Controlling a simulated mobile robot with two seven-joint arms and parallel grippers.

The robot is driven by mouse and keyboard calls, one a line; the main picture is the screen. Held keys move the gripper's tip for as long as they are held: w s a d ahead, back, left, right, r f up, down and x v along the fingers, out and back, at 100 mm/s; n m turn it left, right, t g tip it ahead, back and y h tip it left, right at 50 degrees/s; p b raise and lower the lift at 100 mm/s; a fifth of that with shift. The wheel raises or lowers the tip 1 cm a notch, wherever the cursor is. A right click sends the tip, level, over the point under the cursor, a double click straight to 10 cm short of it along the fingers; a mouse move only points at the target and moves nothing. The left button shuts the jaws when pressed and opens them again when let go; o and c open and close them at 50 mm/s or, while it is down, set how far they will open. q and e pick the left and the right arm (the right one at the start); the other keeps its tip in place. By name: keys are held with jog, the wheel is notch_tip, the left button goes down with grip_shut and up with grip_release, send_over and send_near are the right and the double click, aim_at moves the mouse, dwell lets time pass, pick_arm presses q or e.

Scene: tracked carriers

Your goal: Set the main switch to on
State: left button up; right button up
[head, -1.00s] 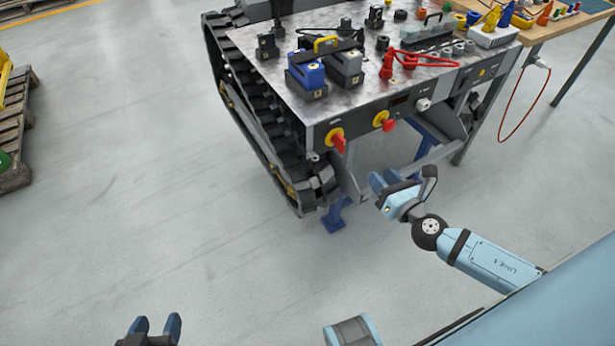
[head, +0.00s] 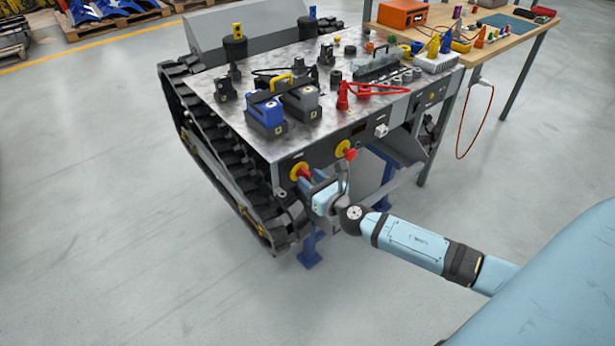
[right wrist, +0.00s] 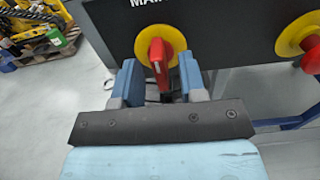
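The main switch is a red handle (right wrist: 161,62) on a round yellow plate (right wrist: 146,40), on the carrier's dark front panel under a partly cut-off "MAI…" label. The handle stands nearly upright in the right wrist view. In the head view the switch (head: 299,170) is at the panel's left end. My right gripper (right wrist: 160,80) is open, its two blue fingers on either side of the handle with gaps visible. In the head view, my right gripper (head: 308,186) is right at the switch and partly covers it. My left gripper is out of view.
A second red knob on yellow (head: 346,151) sits just right of the switch; it also shows in the right wrist view (right wrist: 310,50). The carrier's metal top (head: 235,120) bears batteries and red cables. A workbench (head: 480,35) stands behind right. The floor at left is clear.

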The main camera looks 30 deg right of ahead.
jog(key=shift+w, duration=0.75)
grip_shut()
